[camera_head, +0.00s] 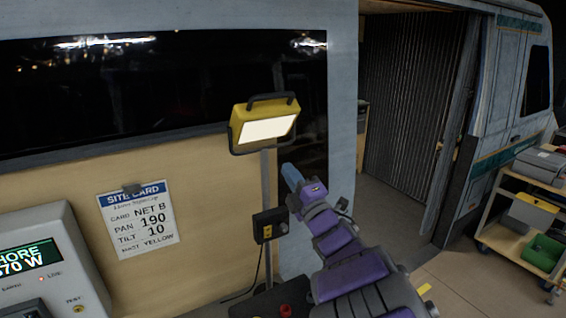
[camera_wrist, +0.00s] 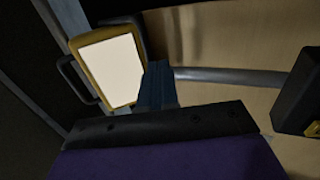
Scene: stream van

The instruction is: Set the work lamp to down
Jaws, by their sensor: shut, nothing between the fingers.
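The yellow work lamp (camera_head: 265,107) has a lit white panel and a black handle on top. It sits on a grey pole (camera_head: 268,180), its panel facing roughly toward me and slightly tilted. My gripper (camera_head: 289,174), with blue fingers, is shut and empty, just right of the pole and below the lamp's right corner. In the wrist view the lamp (camera_wrist: 108,70) appears turned sideways, and my shut fingers (camera_wrist: 157,82) overlap its edge near the pole. I cannot tell whether they touch it.
A black box (camera_head: 268,225) with a yellow part is on the pole below the lamp. A site card (camera_head: 139,217) reads pan 190, tilt 10. A grey power unit (camera_head: 50,262) stands at left. A cart (camera_head: 510,240) and an open van doorway (camera_head: 400,110) are at right.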

